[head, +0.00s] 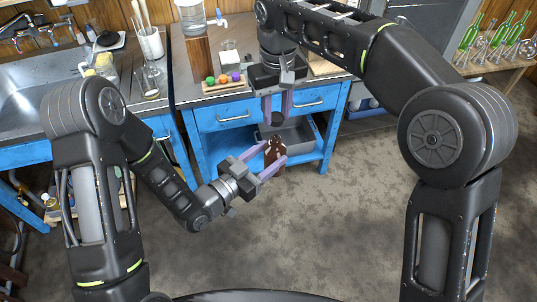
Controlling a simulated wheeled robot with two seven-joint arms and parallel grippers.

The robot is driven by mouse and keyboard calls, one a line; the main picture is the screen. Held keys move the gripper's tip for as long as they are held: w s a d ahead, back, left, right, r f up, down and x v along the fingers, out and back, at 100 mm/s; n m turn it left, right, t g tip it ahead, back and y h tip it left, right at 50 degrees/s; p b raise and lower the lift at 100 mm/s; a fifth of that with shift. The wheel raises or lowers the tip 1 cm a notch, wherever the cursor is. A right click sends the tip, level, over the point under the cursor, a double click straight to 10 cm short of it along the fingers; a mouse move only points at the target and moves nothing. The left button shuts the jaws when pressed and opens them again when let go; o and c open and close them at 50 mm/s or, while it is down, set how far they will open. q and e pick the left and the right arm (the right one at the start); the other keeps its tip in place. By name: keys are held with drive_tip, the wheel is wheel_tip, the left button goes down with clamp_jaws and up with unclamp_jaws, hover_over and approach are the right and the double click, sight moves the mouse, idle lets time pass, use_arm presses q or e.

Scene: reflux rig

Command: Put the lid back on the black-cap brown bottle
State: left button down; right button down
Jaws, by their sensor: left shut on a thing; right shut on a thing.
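The brown bottle (274,153) is held roughly upright in the air, in front of the blue bench. My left gripper (272,161) is shut on it, with a finger on either side of its body. My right gripper (277,117) points down from above, shut on a small dark lid (277,118) between its fingertips. The lid is above the bottle's top, and a small gap seems to separate them. Whether the lid is exactly centred over the neck cannot be told from this one view.
The blue bench (205,125) with drawers and a grey bin (299,132) on its lower shelf stands behind the grippers. A tray of coloured balls (224,80) and glassware stand on top. A sink (30,80) is at left. The floor (345,220) is clear.

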sight(275, 155)
drive_tip(key=shift+f, duration=0.1)
drive_tip(key=shift+f, duration=1.9)
drive_tip(key=shift+f, duration=0.9)
drive_tip(key=shift+f, duration=0.55)
